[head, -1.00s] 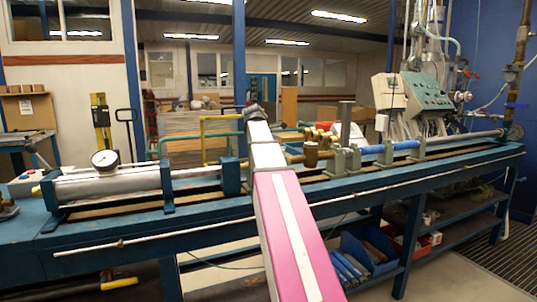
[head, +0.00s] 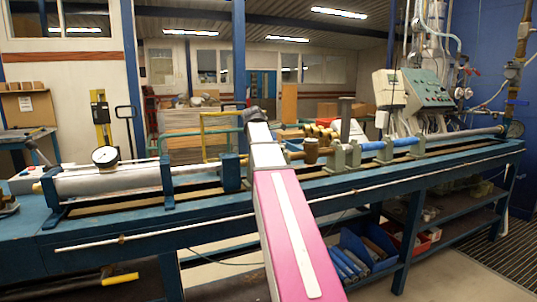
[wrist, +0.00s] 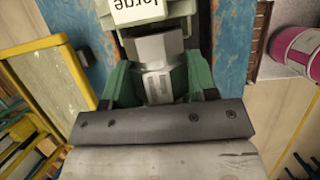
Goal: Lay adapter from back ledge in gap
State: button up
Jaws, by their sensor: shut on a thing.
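In the wrist view my gripper (wrist: 157,84) is shut on a grey metal piece, which I take to be the adapter (wrist: 153,46). I cannot tell whether the adapter touches that block. In the head view my pink and white arm reaches over the bench, and its dark end (head: 255,114) is at the back side. My fingers and the adapter are hidden there. My arm also covers part of the bench line, so the gap is not clearly seen.
The blue bench (head: 150,240) carries a grey cylinder (head: 110,180) with a gauge (head: 105,156) at left. Right of my arm are a brass fitting (head: 311,150), green supports (head: 339,160) and a blue pipe section (head: 405,142). Several brass parts (head: 322,131) stand behind.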

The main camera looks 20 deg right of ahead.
jog(key=shift+s+a+f, duration=0.1)
jog(key=shift+s+f, duration=0.35)
jog(key=shift+f, duration=0.1)
dwell(0.5)
jog(key=shift+r, duration=0.1)
jog(key=shift+w+r, duration=0.2)
jog(key=shift+r, duration=0.45)
jog(key=shift+w+r, duration=0.2)
jog(key=shift+r, duration=0.45)
jog(key=shift+w+r, duration=0.1)
jog(key=shift+r, duration=0.1)
jog(key=shift+r, duration=0.25)
jog(key=shift+f, duration=0.35)
jog(key=shift+f, duration=1)
jog(key=shift+s+f, duration=0.2)
jog(key=shift+f, duration=0.1)
